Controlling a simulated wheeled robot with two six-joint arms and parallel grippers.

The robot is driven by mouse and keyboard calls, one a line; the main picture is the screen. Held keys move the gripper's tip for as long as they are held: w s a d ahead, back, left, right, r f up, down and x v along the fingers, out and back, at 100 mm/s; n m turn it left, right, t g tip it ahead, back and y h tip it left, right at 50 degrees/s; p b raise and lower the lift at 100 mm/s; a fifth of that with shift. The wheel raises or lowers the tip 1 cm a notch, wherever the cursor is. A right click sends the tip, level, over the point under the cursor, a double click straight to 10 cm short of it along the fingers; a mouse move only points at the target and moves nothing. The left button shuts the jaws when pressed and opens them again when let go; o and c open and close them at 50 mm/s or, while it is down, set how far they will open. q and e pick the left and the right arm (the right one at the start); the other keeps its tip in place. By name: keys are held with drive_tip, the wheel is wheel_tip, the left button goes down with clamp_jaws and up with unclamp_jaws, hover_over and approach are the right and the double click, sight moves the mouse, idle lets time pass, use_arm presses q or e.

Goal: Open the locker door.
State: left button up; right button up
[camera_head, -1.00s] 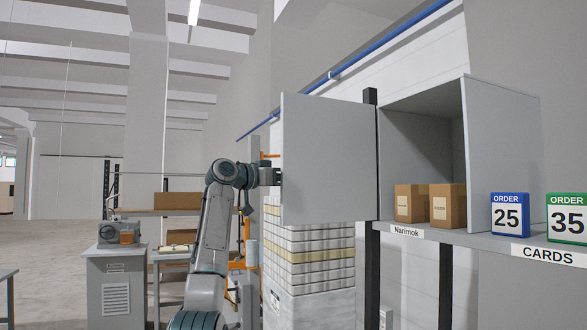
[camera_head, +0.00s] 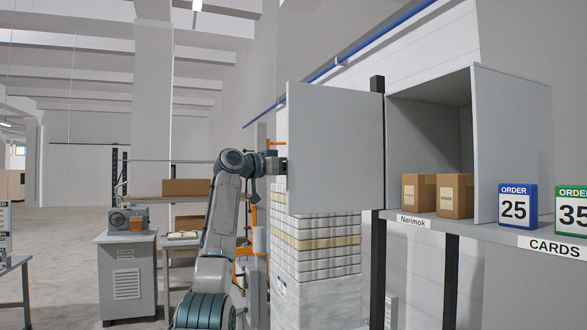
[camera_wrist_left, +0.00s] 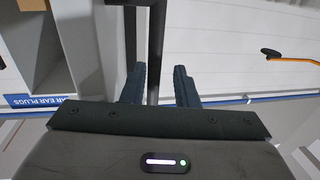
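The locker (camera_head: 500,150) is a grey open-fronted box on a shelf at the right of the head view. Its flat grey door (camera_head: 335,150) stands swung out to the left, and the inside of the locker is visible. My left gripper (camera_head: 282,166) is at the door's left edge; its fingertips are partly hidden there. In the left wrist view my left gripper (camera_wrist_left: 160,88) has its two dark fingers apart. A dark upright bar (camera_wrist_left: 156,45) shows between them, and I cannot tell whether they touch it. My right gripper is out of view.
Two brown boxes (camera_head: 415,193) (camera_head: 455,196) sit at the locker's opening. Order signs 25 (camera_head: 516,205) and 35 (camera_head: 572,210) stand on the shelf to the right. A stacked pallet load (camera_head: 318,255) stands below the door. A grey cabinet (camera_head: 126,280) and open floor lie left.

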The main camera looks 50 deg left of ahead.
use_arm(q)
drive_tip(key=b+v, duration=0.4)
drive_tip(key=v, duration=0.6)
drive_tip(key=shift+s+b, duration=0.4)
drive_tip(key=shift+a+f, duration=0.1)
